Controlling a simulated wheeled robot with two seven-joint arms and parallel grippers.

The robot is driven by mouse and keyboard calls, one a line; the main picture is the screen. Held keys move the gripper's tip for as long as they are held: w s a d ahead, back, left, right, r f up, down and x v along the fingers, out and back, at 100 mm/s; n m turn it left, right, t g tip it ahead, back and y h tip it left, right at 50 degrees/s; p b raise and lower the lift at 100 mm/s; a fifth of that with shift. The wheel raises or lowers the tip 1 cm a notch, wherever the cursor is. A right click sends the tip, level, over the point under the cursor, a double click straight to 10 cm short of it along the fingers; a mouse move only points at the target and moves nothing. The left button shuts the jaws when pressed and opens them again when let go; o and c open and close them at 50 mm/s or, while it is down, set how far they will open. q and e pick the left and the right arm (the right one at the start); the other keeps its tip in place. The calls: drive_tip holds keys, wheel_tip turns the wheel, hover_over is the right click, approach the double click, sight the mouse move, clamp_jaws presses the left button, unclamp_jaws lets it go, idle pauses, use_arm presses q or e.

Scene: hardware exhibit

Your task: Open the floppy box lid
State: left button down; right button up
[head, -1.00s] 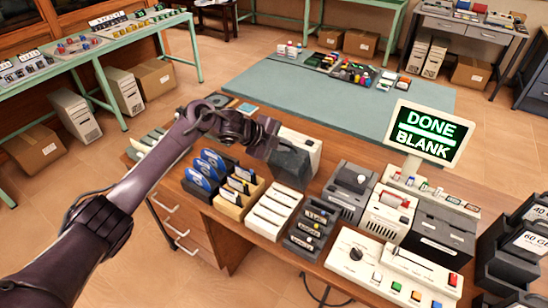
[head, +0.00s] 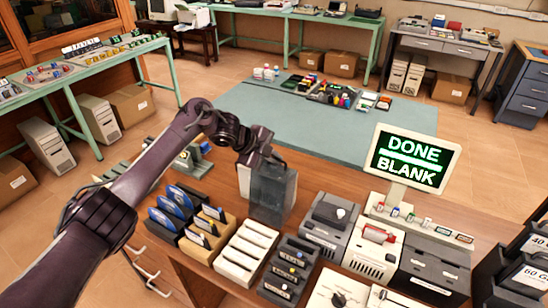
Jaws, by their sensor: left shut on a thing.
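The floppy box (head: 244,180) stands on the wooden desk, behind the rows of disks and cases. Its pale beige part shows at the left and its smoky, see-through lid (head: 273,194) faces me. My left gripper (head: 268,163) comes in from the left over the top of the box and is shut on the lid at its upper edge. The fingers cover part of that edge, so the exact grip and how far the lid stands from the box are hard to tell. My right gripper is not in view.
Blue and dark disks in tan holders (head: 180,208), a white slotted rack (head: 243,248) and a dark rack (head: 288,270) stand in front of the box. Grey drive units (head: 327,225) and a "DONE BLANK" screen (head: 411,158) are to the right.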

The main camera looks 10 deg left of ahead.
use_arm(q)
drive_tip(key=shift+w+d+r, duration=0.1)
drive_tip(key=shift+w+r, duration=0.2)
drive_tip(key=shift+r, duration=0.3)
drive_tip(key=c, duration=1.7)
unclamp_jaws()
drive_tip(key=shift+o, duration=0.7)
drive_tip(key=shift+s+f, duration=0.1)
drive_tip(key=shift+f, duration=0.15)
drive_tip(key=b+v, duration=0.2)
drive_tip(key=v, duration=0.4)
drive_tip(key=shift+s+r, duration=0.1)
drive_tip(key=shift+r, duration=0.1)
drive_tip(key=shift+s+a+r, duration=0.3)
drive_tip(key=shift+a+r, duration=0.15)
drive_tip(key=shift+a, duration=0.1)
